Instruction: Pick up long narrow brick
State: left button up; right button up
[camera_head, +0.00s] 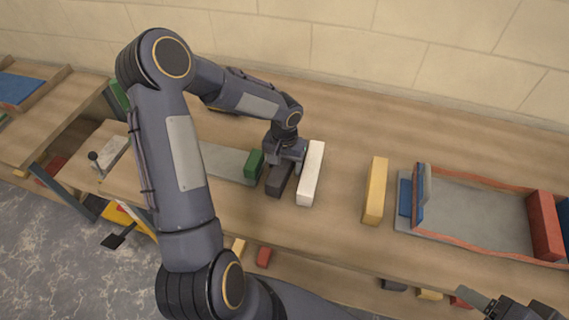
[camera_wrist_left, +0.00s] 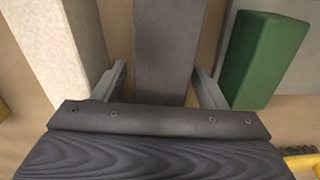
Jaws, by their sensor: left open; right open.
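A long narrow dark grey brick (camera_head: 279,180) lies on the bench between a white brick (camera_head: 311,174) and a green brick (camera_head: 254,163). My left gripper (camera_head: 287,160) is open above it. In the left wrist view the dark grey brick (camera_wrist_left: 168,50) runs between the two open fingers, with a small gap on each side. The white brick (camera_wrist_left: 62,45) is beyond one finger and the green brick (camera_wrist_left: 265,60) beyond the other. A long yellow brick (camera_head: 375,190) lies apart to the right. My right gripper (camera_head: 515,308) is partly visible at the bottom right, away from these bricks.
A red-edged tray (camera_head: 470,243) with blue and red bricks at its ends lies to the right. A grey slab (camera_head: 225,162) is left of the green brick. More bricks sit on a lower shelf (camera_head: 330,272). A wall stands behind the bench.

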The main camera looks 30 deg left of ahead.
pick_arm(q)
jog(key=shift+c, duration=0.3)
grip_shut()
jog(key=shift+w+r, duration=0.1)
jog(key=shift+r, duration=0.15)
